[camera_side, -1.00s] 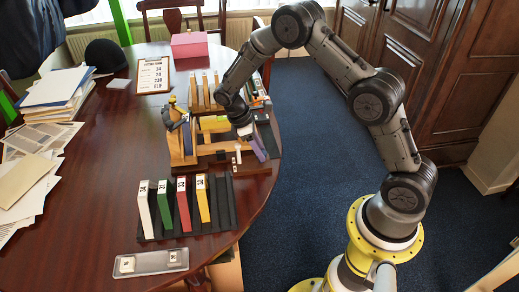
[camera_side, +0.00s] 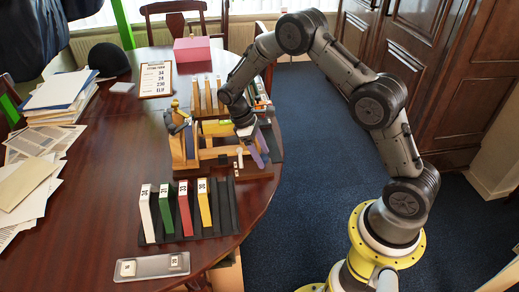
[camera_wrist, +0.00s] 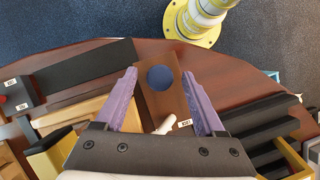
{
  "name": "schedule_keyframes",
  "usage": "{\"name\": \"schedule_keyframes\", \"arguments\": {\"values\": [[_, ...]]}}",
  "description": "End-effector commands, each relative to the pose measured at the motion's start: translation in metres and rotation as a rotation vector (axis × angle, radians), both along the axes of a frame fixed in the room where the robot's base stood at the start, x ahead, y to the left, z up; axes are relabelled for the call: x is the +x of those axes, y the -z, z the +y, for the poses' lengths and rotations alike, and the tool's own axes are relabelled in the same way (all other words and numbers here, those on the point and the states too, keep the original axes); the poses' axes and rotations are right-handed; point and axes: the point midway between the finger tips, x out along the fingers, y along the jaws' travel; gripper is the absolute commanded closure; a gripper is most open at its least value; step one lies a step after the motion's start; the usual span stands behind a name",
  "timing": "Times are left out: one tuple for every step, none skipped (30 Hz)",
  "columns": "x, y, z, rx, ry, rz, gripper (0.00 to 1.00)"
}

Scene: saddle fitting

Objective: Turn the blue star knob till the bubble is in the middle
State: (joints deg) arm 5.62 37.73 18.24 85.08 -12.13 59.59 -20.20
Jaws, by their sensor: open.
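In the wrist view a round, dark blue shape (camera_wrist: 160,77) shows on a brown wooden block between my fingers; I cannot make out star points. It may be the knob. My gripper (camera_wrist: 159,74) is open, its two purple fingers one on each side of the blue shape, with a gap on both sides. In the side view my gripper (camera_side: 258,148) points down at the right end of the wooden fixture (camera_side: 186,150) and hides the blue shape. A yellow-green piece (camera_side: 217,127), perhaps the level, lies in the fixture; no bubble can be made out.
A small white lever (camera_wrist: 164,126) stands close to my fingers. A black rack (camera_side: 222,205) holds several upright coloured blocks in front of the fixture. A grey tray (camera_side: 152,267) lies nearer the camera. A clipboard (camera_side: 156,79) and pink box (camera_side: 191,50) are behind.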

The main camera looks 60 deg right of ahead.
Motion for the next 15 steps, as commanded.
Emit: {"name": "schedule_keyframes", "arguments": {"values": [[0.001,-0.002,0.0,0.0,0.0,-0.001,0.29],[0.002,-0.004,0.001,0.0,0.0,-0.001,0.29],[0.003,-0.007,0.001,0.0,0.0,-0.002,0.29],[0.005,-0.01,0.002,-0.001,-0.001,-0.003,0.29],[0.006,-0.014,0.002,0.0,-0.001,-0.004,0.29],[0.009,-0.02,0.003,0.0,-0.001,-0.004,0.29],[0.011,-0.025,0.004,0.0,-0.001,-0.007,0.29],[0.013,-0.031,0.005,0.0,-0.001,-0.007,0.29],[0.016,-0.038,0.006,0.0,-0.001,-0.007,0.29],[0.018,-0.044,0.007,-0.001,-0.002,-0.007,0.29],[0.021,-0.051,0.008,-0.001,-0.002,-0.007,0.29],[0.024,-0.059,0.01,0.0,-0.001,-0.007,0.29],[0.027,-0.065,0.01,0.0,-0.001,-0.007,0.29],[0.029,-0.071,0.011,-0.001,-0.001,-0.006,0.29],[0.031,-0.079,0.013,0.0,-0.001,-0.005,0.29]]}}
